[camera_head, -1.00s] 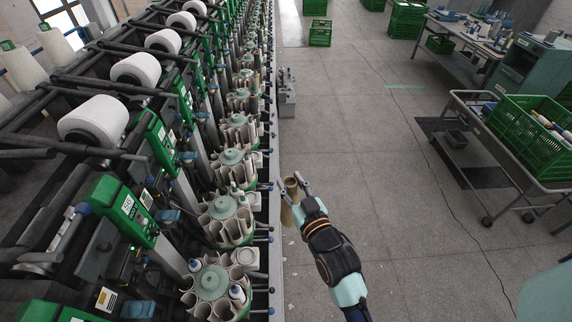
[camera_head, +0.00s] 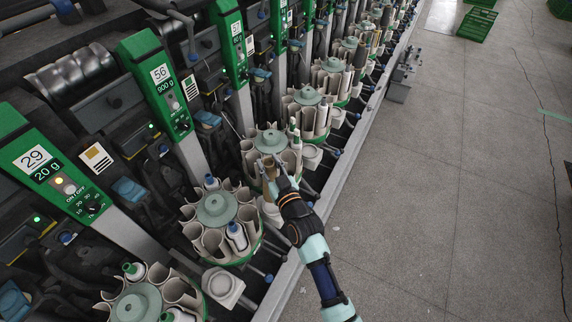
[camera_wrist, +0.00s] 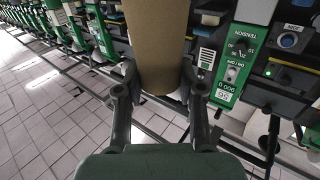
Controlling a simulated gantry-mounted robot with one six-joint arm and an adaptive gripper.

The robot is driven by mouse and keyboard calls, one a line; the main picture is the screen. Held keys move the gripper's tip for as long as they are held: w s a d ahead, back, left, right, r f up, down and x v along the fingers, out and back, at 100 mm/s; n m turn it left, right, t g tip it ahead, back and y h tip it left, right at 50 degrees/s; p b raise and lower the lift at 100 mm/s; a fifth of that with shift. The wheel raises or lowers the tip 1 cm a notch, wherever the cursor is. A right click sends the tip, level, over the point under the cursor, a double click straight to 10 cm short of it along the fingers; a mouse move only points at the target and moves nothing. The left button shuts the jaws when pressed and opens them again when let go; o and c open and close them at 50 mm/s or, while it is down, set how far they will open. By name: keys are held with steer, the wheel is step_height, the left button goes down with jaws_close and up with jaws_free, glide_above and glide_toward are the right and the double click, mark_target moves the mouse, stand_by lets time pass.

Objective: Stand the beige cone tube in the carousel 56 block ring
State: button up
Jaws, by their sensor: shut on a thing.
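The beige cone tube (camera_head: 270,168) is shut in my gripper (camera_head: 276,180) and stands roughly upright over the near right side of a carousel (camera_head: 270,142). In the wrist view the tube (camera_wrist: 158,45) fills the space between the two fingers of my gripper (camera_wrist: 160,92); its far end is cut off by the frame. The green unit marked 56 (camera_head: 160,75) is at upper left, and its label (camera_wrist: 222,95) shows upside down in the wrist view. A pale block (camera_head: 268,213) is partly hidden behind my gripper and arm; its ring cannot be made out.
Another carousel (camera_head: 215,210) with tubes in its pockets stands nearer, with a white ringed block (camera_head: 222,285) below it. A bottle-like white tube (camera_head: 294,132) rises close beyond my gripper.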

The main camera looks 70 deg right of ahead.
mark_target(272, 177)
steer(key=shift+s+f+b, duration=0.1)
steer(key=shift+f+b, duration=1.55)
steer(key=shift+f, duration=0.3)
steer(key=shift+r, duration=0.1)
steer(key=shift+f+b, duration=2)
steer(key=shift+f, duration=0.05)
steer(key=o, duration=1.1)
